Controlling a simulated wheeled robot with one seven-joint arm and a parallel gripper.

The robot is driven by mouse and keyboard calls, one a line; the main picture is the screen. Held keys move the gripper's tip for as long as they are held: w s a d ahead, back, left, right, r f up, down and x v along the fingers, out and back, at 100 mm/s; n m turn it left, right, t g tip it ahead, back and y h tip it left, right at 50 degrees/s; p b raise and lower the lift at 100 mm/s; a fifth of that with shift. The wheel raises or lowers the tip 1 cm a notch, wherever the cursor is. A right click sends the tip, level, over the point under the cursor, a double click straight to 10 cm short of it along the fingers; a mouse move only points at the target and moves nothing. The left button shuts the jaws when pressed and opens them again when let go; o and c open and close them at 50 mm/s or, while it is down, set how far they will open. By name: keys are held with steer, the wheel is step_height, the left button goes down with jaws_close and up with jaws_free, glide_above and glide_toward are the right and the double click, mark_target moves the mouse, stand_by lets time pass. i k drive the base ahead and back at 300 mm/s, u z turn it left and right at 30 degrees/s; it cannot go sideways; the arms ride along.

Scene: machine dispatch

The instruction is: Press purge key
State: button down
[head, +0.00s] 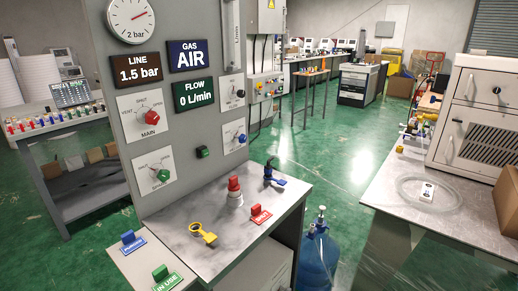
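The gas panel (185,110) stands upright at the left of the head view. A small dark green push key (202,152) sits on its lower right, and no readable label shows on it. It may be the purge key, but I cannot tell. A knob marked MAIN (150,116) with a red handle and another with a green handle (161,174) sit to its left. My gripper is not in view.
Below the panel, a grey bench (217,255) holds a red-topped fitting (235,190), a yellow key-shaped piece (203,233), a red tag (260,215) and a blue-handled piece (272,175). Blue (132,241) and green IN USE (165,279) tags stand in front. A water bottle (316,256) stands right.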

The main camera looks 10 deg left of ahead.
mark_target(205, 153)
steer(key=z, duration=1)
steer(key=k, duration=1.5)
steer(key=u, duration=1.85)
steer(key=i, duration=1)
steer(key=z, duration=0.05)
